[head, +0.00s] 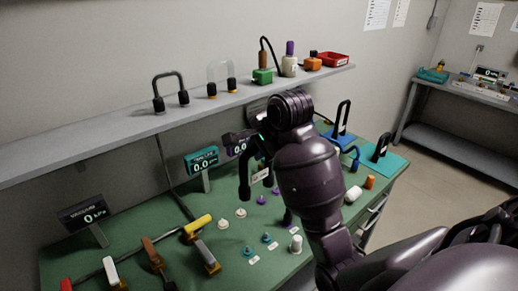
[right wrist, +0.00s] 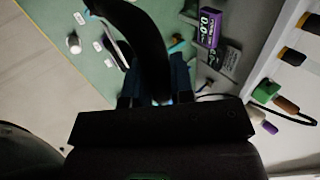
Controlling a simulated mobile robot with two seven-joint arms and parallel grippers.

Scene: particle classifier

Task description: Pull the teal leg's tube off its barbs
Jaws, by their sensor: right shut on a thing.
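A dark arched tube (right wrist: 145,40) is held in my right gripper (right wrist: 152,92), seen close up in the right wrist view. One end of it shows light blue, and the other end lies between the fingers. In the head view my right gripper (head: 262,150) is above the bench, and one leg of the tube (head: 244,182) hangs down at its left. Small teal barbs (head: 267,237) stand bare on the green bench below. I cannot tell if the tube's far end touches anything. The teal display (head: 203,162) reads 0.0. My left gripper is not in view.
White barbs (head: 241,212) and purple barbs (head: 262,199) stand close by on the green bench (head: 150,230). A purple display (head: 237,147) is behind my gripper. Yellow- and orange-handled valves (head: 197,226) stand at the left.

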